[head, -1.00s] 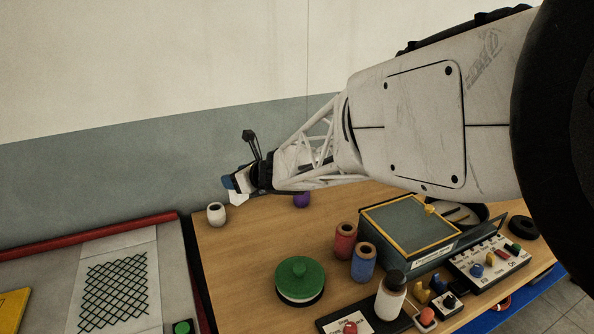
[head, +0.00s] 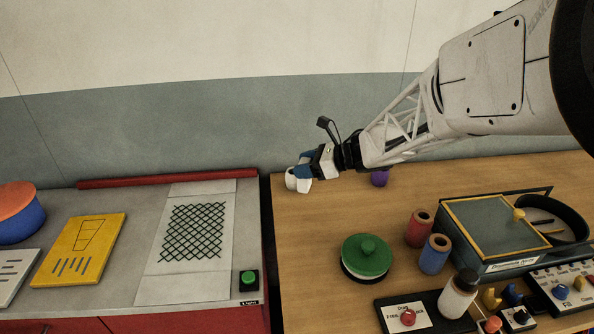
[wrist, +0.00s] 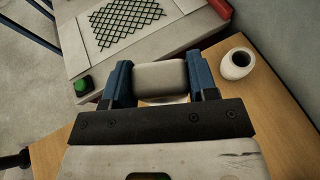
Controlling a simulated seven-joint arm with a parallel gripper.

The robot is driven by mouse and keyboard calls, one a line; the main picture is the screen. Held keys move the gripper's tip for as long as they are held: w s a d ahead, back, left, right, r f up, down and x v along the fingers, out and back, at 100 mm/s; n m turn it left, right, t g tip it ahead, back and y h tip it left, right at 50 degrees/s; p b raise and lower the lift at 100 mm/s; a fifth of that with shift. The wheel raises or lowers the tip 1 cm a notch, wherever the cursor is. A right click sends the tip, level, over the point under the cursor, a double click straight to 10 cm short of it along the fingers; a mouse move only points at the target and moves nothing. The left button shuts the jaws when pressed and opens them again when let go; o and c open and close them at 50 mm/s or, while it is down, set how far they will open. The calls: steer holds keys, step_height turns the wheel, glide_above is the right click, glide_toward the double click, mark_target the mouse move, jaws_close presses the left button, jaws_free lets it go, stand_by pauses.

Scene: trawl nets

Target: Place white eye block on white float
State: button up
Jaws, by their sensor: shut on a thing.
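My gripper (head: 307,171) is shut on a white block (head: 304,185). In the wrist view, the blue fingers of my gripper (wrist: 160,80) clasp the block (wrist: 160,76) from both sides. The white float (head: 291,178) stands upright on the wooden table near its back left corner, partly hidden behind the held block in the head view. In the wrist view the float (wrist: 237,65) shows a dark hole in its top and lies to the right of the gripper, apart from the block. The block's eye is not visible.
A purple object (head: 379,178) stands right of the gripper. A green-lidded round pot (head: 367,258), red spool (head: 419,228) and blue spool (head: 434,254) stand nearer the front. A grey bench with a net panel (head: 194,232) adjoins at the left. The table between is clear.

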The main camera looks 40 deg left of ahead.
steer(key=shift+w+a, duration=0.1)
stand_by(0.3)
steer(key=w+a+f, duration=0.1)
steer(key=w+a, duration=0.9)
steer(key=a, duration=0.2)
steer(key=shift+w+f, duration=0.15)
steer(key=shift+f, duration=0.1)
stand_by(0.4)
steer(key=shift+f, duration=1.75)
steer(key=shift+f, duration=0.1)
steer(key=o, duration=1)
